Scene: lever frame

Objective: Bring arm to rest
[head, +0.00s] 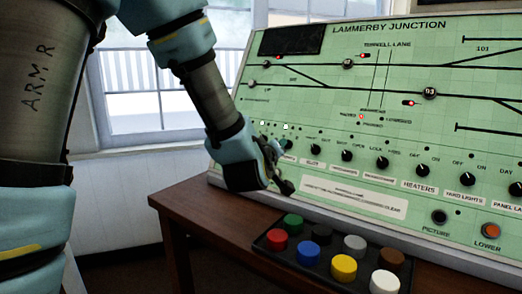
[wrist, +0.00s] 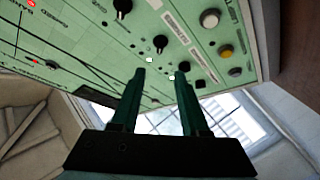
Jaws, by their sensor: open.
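My arm (head: 210,95) reaches down from the upper left in the head view, bent, with its end in front of the lower left part of a green control panel (head: 330,110). My gripper (head: 275,165) is close to the panel's row of black knobs; I cannot tell whether it touches the panel. In the wrist view my gripper (wrist: 161,76) shows two dark green fingers standing apart with nothing between them. The panel (wrist: 100,40) fills the upper part of that view, tilted. Part of the panel's lower left is hidden behind my gripper.
A black tray (head: 257,247) with several coloured round pieces lies on the brown wooden table (head: 190,205) below the panel. A heaters knob (head: 423,170) and an orange lower button (head: 490,231) are on the panel's right. A window (head: 150,75) is behind my arm.

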